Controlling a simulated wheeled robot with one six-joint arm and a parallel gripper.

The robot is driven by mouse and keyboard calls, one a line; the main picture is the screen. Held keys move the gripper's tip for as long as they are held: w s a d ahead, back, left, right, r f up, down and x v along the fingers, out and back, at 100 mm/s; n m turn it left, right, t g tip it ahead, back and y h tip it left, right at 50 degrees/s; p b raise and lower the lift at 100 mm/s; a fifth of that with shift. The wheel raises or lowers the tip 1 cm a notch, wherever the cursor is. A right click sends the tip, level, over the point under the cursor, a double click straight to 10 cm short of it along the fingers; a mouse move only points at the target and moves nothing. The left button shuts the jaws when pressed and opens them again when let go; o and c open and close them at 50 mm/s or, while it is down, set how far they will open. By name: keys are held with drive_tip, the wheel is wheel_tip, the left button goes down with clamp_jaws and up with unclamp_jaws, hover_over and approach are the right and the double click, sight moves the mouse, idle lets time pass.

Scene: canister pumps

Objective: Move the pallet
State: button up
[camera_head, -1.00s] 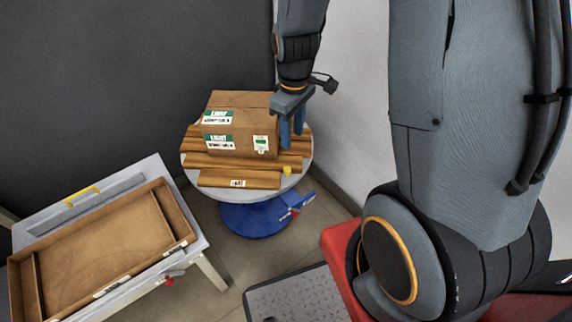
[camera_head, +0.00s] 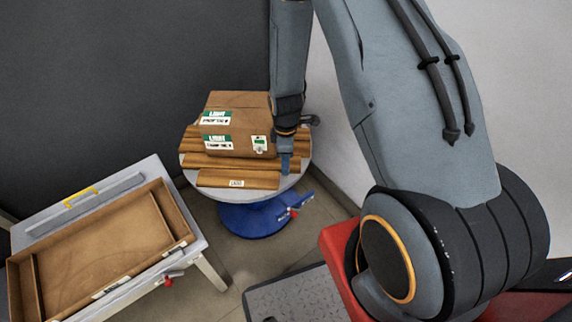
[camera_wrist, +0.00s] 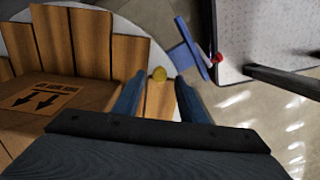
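The slatted wooden pallet (camera_head: 238,179) lies on a round white table (camera_head: 289,181) with a blue base. A cardboard box (camera_head: 235,125) with green-and-white labels sits on the pallet. My gripper (camera_head: 285,171) points down at the pallet's right side, close beside the box. In the wrist view my gripper (camera_wrist: 159,98) has its two blue fingers spread apart. I cannot tell whether the fingers touch the wood. The box (camera_wrist: 60,98) also shows at left there.
A grey textured plate (camera_head: 298,300) lies in front. Walls stand close behind and right of the round table.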

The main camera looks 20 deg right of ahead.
drive_tip(key=shift+f, duration=1.1)
clamp_jaws()
